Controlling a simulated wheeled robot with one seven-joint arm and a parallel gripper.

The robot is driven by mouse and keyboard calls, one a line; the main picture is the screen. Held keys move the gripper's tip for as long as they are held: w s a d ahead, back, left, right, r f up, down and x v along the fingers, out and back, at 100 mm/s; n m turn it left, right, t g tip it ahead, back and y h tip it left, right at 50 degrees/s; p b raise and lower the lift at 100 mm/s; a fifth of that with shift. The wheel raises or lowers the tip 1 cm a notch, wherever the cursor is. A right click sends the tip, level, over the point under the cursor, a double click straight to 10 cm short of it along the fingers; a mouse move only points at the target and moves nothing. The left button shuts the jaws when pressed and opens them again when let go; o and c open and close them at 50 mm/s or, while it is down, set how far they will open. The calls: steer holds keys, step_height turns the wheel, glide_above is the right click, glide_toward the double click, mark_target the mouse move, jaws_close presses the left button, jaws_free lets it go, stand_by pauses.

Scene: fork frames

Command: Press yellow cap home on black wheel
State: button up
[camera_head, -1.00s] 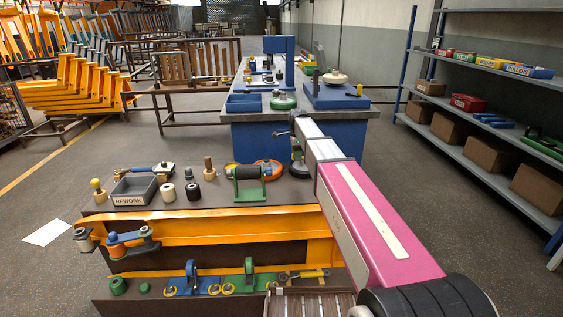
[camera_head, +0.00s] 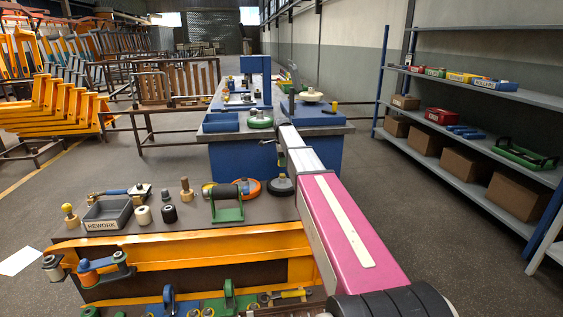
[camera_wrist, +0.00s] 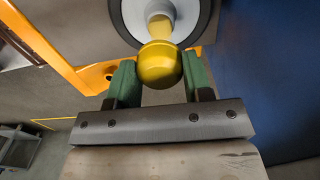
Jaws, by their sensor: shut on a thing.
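The black wheel (camera_head: 281,188) lies on the near bench beside an orange wheel. In the wrist view, its dark rim (camera_wrist: 125,30) and pale hub (camera_wrist: 158,10) show at the top. My gripper (camera_wrist: 160,80) has two green fingers, shut on the round yellow cap (camera_wrist: 160,66). The cap's narrower yellow part points at the hub and overlaps it in the picture. I cannot tell whether it is fully seated. In the head view, the gripper is small above the wheel, and the cap is not clear there.
The near bench also bears a grey REWORK tray (camera_head: 108,214), spools, a green roller stand (camera_head: 227,205) and the orange wheel (camera_head: 249,187). An orange beam (camera_head: 190,248) runs along its front. A blue bench (camera_head: 325,155) stands behind. Shelves (camera_head: 470,120) stand at right, with open floor before them.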

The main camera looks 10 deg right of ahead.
mark_target(282, 175)
steer(key=shift+f, duration=0.1)
steer(key=shift+f, duration=2.3)
steer(key=shift+f, duration=0.55)
steer(key=o, duration=1)
